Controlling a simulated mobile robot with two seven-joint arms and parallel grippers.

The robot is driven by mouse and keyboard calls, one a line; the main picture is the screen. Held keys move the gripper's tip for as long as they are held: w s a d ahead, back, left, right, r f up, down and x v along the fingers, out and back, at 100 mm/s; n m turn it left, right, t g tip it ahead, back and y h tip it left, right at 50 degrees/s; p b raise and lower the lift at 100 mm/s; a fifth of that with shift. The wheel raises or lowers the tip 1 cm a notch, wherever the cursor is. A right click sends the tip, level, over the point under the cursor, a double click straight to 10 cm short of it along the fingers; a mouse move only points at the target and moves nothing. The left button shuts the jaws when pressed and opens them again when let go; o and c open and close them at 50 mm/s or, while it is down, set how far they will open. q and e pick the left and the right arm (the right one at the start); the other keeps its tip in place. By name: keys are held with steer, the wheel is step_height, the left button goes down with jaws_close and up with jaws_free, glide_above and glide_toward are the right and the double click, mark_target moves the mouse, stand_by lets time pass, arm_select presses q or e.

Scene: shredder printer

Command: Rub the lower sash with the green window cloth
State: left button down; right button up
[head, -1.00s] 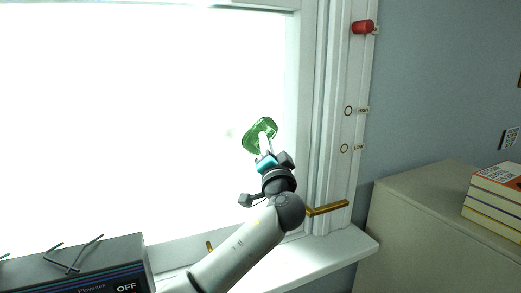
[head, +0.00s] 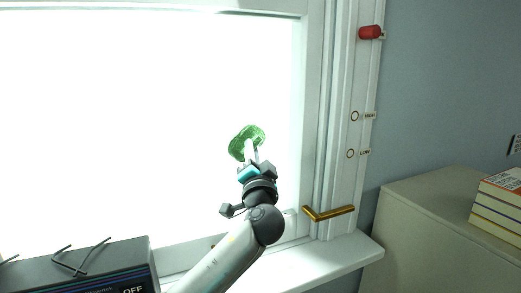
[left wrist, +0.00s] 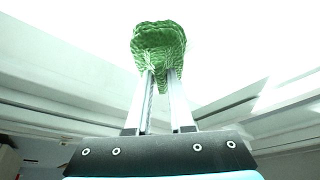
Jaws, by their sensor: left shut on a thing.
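The green window cloth (head: 246,141) is bunched up in my left gripper (head: 251,155), in front of the bright lower sash pane (head: 130,110). In the left wrist view the cloth (left wrist: 158,45) is pinched between the two fingertips (left wrist: 160,75) and bulges past them. The cloth is at or close to the glass; I cannot tell whether it touches. The sash's right stile (head: 312,110) stands to the right of the cloth. My right gripper is not in view.
A brass handle (head: 328,213) sticks out at the lower right of the window. A red knob (head: 370,32) is on the frame above it. A dark box marked OFF (head: 110,262) stands at lower left. A cabinet (head: 440,225) with stacked books (head: 500,205) is at right.

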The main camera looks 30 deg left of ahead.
arm_select(q)
steer(key=s+a+r+p, duration=0.1)
steer(key=s, duration=0.1)
steer(key=s+a+r+p, duration=0.1)
steer(key=a, duration=0.1)
steer(key=shift+s+a+r, duration=0.15)
steer(key=shift+s+r, duration=0.25)
steer(key=shift+w+d+b, duration=0.5)
steer(key=shift+w+d, duration=0.55)
steer(key=shift+w, duration=0.2)
steer(key=shift+w+d+b, duration=0.5)
steer(key=shift+w+d, duration=0.55)
steer(key=shift+w, duration=0.2)
steer(key=w+d+b, duration=0.2)
steer(key=shift+w+d+f, duration=0.1)
steer(key=shift+w+d, duration=0.1)
steer(key=shift+w, duration=0.2)
